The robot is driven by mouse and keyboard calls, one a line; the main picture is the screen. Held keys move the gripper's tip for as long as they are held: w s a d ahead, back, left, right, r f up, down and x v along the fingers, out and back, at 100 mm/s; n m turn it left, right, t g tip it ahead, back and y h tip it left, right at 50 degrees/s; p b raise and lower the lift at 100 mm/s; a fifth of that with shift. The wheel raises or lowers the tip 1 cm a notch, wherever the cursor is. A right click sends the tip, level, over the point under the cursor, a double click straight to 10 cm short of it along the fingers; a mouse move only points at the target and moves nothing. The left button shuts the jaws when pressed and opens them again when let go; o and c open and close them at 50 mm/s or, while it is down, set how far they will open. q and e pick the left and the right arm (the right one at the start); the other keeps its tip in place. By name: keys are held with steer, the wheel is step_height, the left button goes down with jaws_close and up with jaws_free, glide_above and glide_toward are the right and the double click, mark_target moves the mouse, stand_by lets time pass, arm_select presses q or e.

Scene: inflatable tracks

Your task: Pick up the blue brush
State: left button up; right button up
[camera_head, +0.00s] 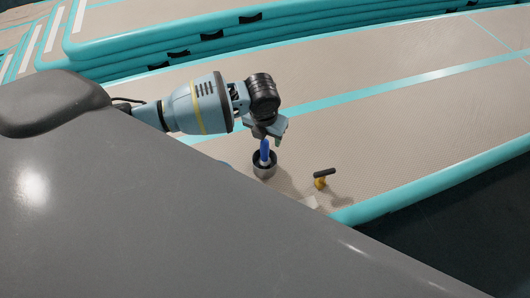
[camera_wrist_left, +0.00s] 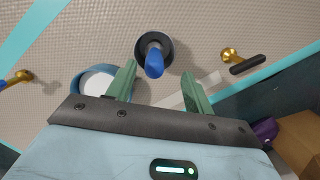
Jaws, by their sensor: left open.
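The blue brush (camera_head: 265,151) stands upright in a dark round cup (camera_head: 264,169) on the beige mat. In the left wrist view the brush's blue handle (camera_wrist_left: 154,62) points toward the camera, inside the dark cup (camera_wrist_left: 166,42). My left gripper (camera_head: 272,133) is above the brush in the head view, pointing down. In the left wrist view its two green fingers (camera_wrist_left: 158,82) are spread apart, with the blue handle lying between and just beyond their tips. Nothing is held. The brush's lower end is hidden in the cup. My right gripper is in neither view.
A brass piece with a black handle (camera_head: 322,177) stands right of the cup. The left wrist view shows a blue-rimmed white round container (camera_wrist_left: 98,82) beside the left finger, and another brass-and-blue tool (camera_wrist_left: 18,78) far left. The mat's teal edge (camera_head: 430,179) runs along the right.

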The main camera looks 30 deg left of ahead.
mark_target(265, 141)
arm_select(q)
steer(key=shift+w+a+f, duration=0.1)
steer(key=shift+a+f, duration=0.1)
steer(key=shift+f, duration=1.2)
steer(key=shift+w+a+f, duration=0.1)
steer(key=shift+a+f, duration=0.05)
steer(key=shift+f, duration=1.25)
steer(key=shift+c, duration=0.4)
steer(key=c, duration=1)
